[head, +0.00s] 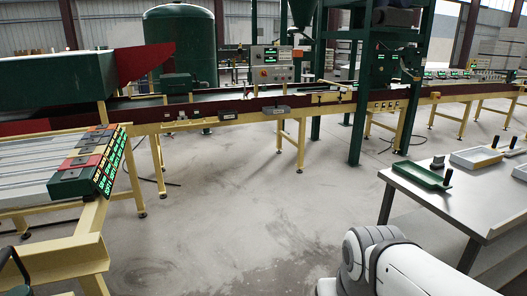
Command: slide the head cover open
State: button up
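I cannot tell for sure which part is the head cover. A tall dark green frame (360,138) stands over a long production line at the back right, with dark green boxes and panels on it. The line (225,121) has dark red side panels and cream legs, and runs across the picture. No handle or open gap of a cover can be made out at this distance. My white arm (412,272) shows at the bottom right, well apart from the line. My gripper is outside the view.
A grey table (440,201) with a green tray (423,178) stands at the right. A cream-framed bench with lit green displays (108,162) stands at the left. A large green tank (180,48) stands behind the line. The concrete floor (240,215) between is clear.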

aim_at(182, 83)
jog(key=z, duration=0.4)
jog(key=i, duration=3.65)
jog(key=u, duration=0.3)
jog(key=i, duration=1.05)
jog(key=u, duration=3.15)
jog(key=i, duration=0.55)
jog(key=u, duration=0.05)
